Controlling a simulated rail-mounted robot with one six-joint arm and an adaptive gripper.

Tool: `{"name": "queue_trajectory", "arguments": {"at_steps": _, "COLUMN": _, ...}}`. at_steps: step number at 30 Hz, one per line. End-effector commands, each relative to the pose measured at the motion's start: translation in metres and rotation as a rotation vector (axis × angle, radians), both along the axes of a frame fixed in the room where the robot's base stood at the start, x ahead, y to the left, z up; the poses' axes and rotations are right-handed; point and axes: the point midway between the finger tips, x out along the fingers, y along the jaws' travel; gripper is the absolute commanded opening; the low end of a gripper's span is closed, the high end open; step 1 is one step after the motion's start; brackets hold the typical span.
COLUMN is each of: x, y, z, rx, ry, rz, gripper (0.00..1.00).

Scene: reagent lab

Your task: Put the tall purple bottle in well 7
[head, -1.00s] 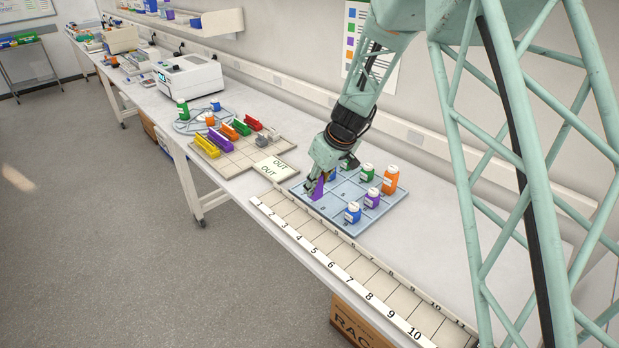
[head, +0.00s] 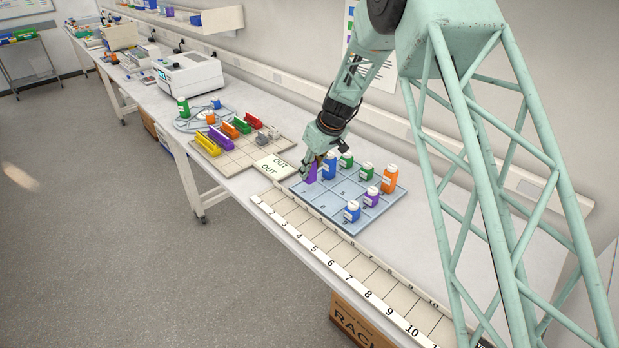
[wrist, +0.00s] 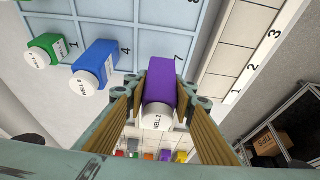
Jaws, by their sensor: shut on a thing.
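The tall purple bottle (head: 312,174) is in my gripper (head: 316,165), at the left corner of the blue numbered tray (head: 325,212). In the wrist view the purple bottle (wrist: 175,88) with its white cap sits between both jaws, and my gripper (wrist: 160,100) is shut on it. The bottle is at the cell marked 7, whose number (wrist: 178,57) shows beside it. I cannot tell whether its base touches the tray. The cell marked 8 next to it looks empty.
A blue bottle (head: 329,167) stands close beside my gripper, with a green bottle (head: 346,160) behind it. Other green, orange, purple and blue bottles stand on the tray's right side. A numbered strip (head: 330,250) runs along the front; the OUT card (head: 275,165) lies left.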

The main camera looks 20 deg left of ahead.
Motion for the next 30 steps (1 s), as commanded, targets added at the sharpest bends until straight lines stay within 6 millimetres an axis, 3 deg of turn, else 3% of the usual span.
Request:
{"name": "queue_trajectory", "arguments": {"at_steps": 8, "x": 0.0, "y": 0.0, "z": -0.003, "rx": 0.0, "ry": 0.0, "rz": 0.0, "gripper": 0.13}}
{"name": "queue_trajectory", "arguments": {"at_steps": 19, "x": 0.0, "y": 0.0, "z": -0.033, "rx": 0.0, "ry": 0.0, "rz": -0.001, "gripper": 0.13}}
{"name": "queue_trajectory", "arguments": {"at_steps": 30, "x": 0.0, "y": 0.0, "z": -0.036, "rx": 0.001, "ry": 0.0, "rz": 0.0, "gripper": 0.13}}
